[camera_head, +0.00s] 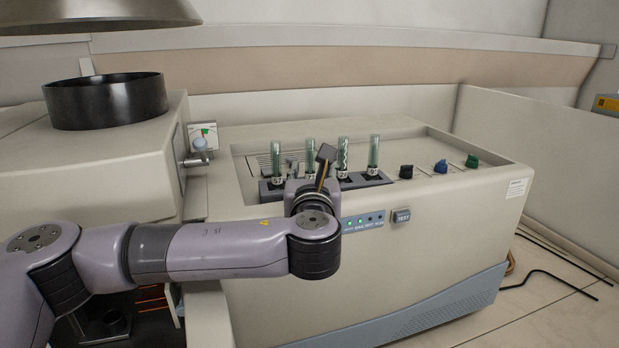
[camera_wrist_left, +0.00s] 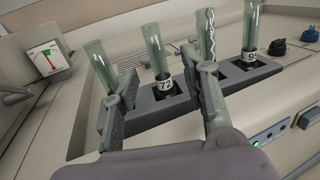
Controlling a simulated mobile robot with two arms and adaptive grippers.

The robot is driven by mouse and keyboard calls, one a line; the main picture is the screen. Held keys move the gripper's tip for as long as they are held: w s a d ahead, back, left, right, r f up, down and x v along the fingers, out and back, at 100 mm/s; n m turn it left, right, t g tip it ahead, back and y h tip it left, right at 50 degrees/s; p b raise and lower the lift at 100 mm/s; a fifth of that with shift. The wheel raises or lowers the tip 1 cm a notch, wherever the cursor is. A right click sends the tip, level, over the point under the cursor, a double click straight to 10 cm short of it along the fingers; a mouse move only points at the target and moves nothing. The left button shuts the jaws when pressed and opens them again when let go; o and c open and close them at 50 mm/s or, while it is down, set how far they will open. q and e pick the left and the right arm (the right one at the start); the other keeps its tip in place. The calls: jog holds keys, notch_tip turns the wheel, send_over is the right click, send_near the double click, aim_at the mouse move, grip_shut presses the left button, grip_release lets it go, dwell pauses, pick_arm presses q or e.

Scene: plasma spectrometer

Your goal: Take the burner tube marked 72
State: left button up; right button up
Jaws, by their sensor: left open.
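The burner tube marked 72 (camera_wrist_left: 155,52) is clear green glass with a dark base and white label. It stands in the grey rack (camera_wrist_left: 148,116), second from the left, and shows in the head view (camera_head: 310,152). My left gripper (camera_wrist_left: 160,88) is open. In the left wrist view its fingers appear on either side of tube 72, with no visible contact; I cannot tell whether the tube is fully between them. The left finger partly covers the leftmost tube (camera_wrist_left: 98,62); the right finger partly covers the tube with a white spiral (camera_wrist_left: 206,40). My right gripper is not in view.
The rightmost tube (camera_head: 374,152) stands at the rack's right end. Black, blue and green knobs (camera_head: 440,167) sit to its right on the spectrometer (camera_head: 430,240). A small gauge (camera_head: 202,140) and a black cylinder (camera_head: 106,101) are at the left. The back wall is beyond.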

aim_at(310, 163)
pick_arm(q)
jog(key=shift+w, duration=0.9)
jog(key=w, duration=0.5)
jog(key=shift+a+f, duration=0.15)
jog(key=shift+f, duration=0.15)
pick_arm(e)
jog(key=shift+w+a, duration=0.55)
jog(key=shift+w, duration=0.05)
pick_arm(q)
jog(key=shift+s, duration=0.15)
jog(key=shift+c, duration=0.6)
jog(key=c, duration=0.5)
grip_shut()
pick_arm(e)
jog(key=shift+w+d+r, duration=0.1)
jog(key=shift+w+d, duration=0.2)
jog(key=shift+d, duration=0.05)
